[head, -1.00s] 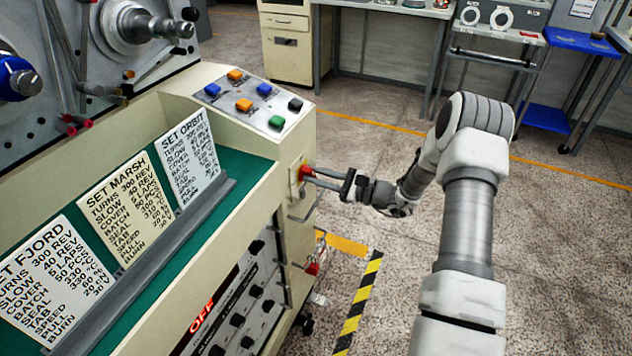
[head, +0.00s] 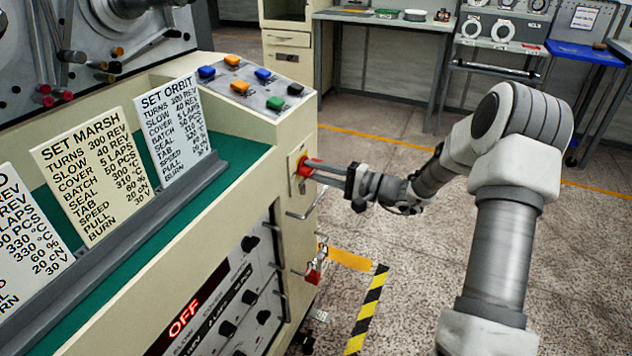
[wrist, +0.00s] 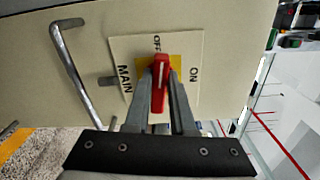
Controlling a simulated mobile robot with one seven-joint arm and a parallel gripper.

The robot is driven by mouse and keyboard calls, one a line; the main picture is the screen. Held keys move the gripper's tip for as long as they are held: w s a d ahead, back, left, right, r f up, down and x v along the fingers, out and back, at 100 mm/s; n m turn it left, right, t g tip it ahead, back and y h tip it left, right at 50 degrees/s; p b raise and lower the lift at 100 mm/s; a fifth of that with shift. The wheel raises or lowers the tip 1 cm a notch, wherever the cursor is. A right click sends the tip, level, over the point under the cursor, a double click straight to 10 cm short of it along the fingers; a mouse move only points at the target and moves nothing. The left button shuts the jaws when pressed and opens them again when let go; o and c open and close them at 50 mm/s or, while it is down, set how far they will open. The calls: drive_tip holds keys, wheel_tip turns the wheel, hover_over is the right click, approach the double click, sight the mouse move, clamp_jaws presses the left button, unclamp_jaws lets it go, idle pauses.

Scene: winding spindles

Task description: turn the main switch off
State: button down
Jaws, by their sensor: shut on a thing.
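The main switch is a red handle on a yellow square and a pale plate, on the end face of the cream machine cabinet. The red handle (wrist: 160,82) lines up with the OFF mark at the top of the plate in the wrist view; the ON mark is to its right and MAIN to its left. The switch also shows in the head view (head: 304,169). My gripper (wrist: 159,76) is shut on the red handle, one finger on each side. In the head view my gripper (head: 318,169) reaches it from the right. The fingers partly cover the handle's sides.
A metal bar handle (wrist: 72,72) sticks out beside the switch plate. A red padlock (head: 313,275) hangs lower on the cabinet. The cabinet's display (head: 184,318) reads OFF. Coloured buttons (head: 250,82) sit on top.

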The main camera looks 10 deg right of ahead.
drive_tip(key=shift+f+n+b, duration=0.2)
drive_tip(key=shift+n+b, duration=0.8)
drive_tip(key=shift+b, duration=0.1)
drive_tip(key=c, duration=0.8)
unclamp_jaws()
drive_tip(key=shift+r, duration=0.1)
drive_tip(key=shift+o, duration=0.2)
drive_tip(key=shift+d, duration=0.1)
drive_tip(key=p+v, duration=0.3)
drive_tip(key=v, duration=1.4)
drive_tip(key=shift+p, duration=0.4)
drive_tip(key=shift+s, duration=0.1)
